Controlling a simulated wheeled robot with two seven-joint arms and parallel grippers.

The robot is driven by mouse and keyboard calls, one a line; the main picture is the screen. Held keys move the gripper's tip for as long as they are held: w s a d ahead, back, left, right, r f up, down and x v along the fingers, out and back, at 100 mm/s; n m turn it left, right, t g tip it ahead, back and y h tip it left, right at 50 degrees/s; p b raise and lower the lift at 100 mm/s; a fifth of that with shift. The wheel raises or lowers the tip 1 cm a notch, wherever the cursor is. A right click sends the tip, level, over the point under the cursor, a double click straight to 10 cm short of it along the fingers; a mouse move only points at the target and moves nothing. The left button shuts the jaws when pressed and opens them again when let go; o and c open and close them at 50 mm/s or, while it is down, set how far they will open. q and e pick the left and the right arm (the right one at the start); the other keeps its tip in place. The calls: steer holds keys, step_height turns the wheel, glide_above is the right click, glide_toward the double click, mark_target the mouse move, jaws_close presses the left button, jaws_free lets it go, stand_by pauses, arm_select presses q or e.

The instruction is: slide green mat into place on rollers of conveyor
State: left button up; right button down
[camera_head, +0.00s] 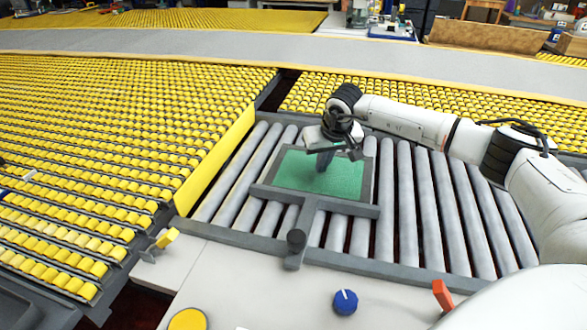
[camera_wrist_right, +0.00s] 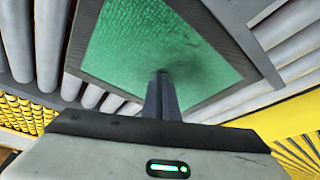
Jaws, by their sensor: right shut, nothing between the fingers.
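The green mat (camera_head: 345,178) has a dark grey border and lies flat on the grey rollers of the conveyor (camera_head: 408,200). It also fills the upper middle of the right wrist view (camera_wrist_right: 150,40). My right gripper (camera_head: 323,166) points down over the mat's middle, shut and empty. In the right wrist view its fingers (camera_wrist_right: 161,80) meet at or just above the green surface; I cannot tell whether they touch it. My left gripper is not in view.
Yellow roller beds (camera_head: 90,140) stretch to the left, with a yellow side plate (camera_head: 217,160) beside the grey rollers. A blue knob (camera_head: 345,301), a yellow button (camera_head: 188,320) and an orange lever (camera_head: 443,295) are on the near panel. Rollers right of the mat are bare.

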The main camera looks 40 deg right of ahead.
mark_target(355, 180)
steer(key=shift+s+f, duration=0.1)
steer(key=shift+s, duration=0.1)
steer(key=shift+s+d+p, duration=0.35)
steer(key=shift+s+d, duration=0.8)
steer(key=shift+s, duration=0.3)
steer(key=shift+s+d, duration=0.1)
steer(key=shift+d, duration=0.05)
steer(key=shift+s+d, duration=0.5)
steer(key=shift+s, duration=0.2)
steer(key=shift+s+d, duration=0.45)
steer(key=shift+s, duration=0.25)
steer(key=shift+s+f, duration=0.1)
steer(key=shift+s, duration=0.05)
steer(key=shift+s+d, duration=0.1)
steer(key=shift+s, duration=0.05)
steer(key=shift+s+d, duration=0.2)
steer(key=shift+s, duration=0.4)
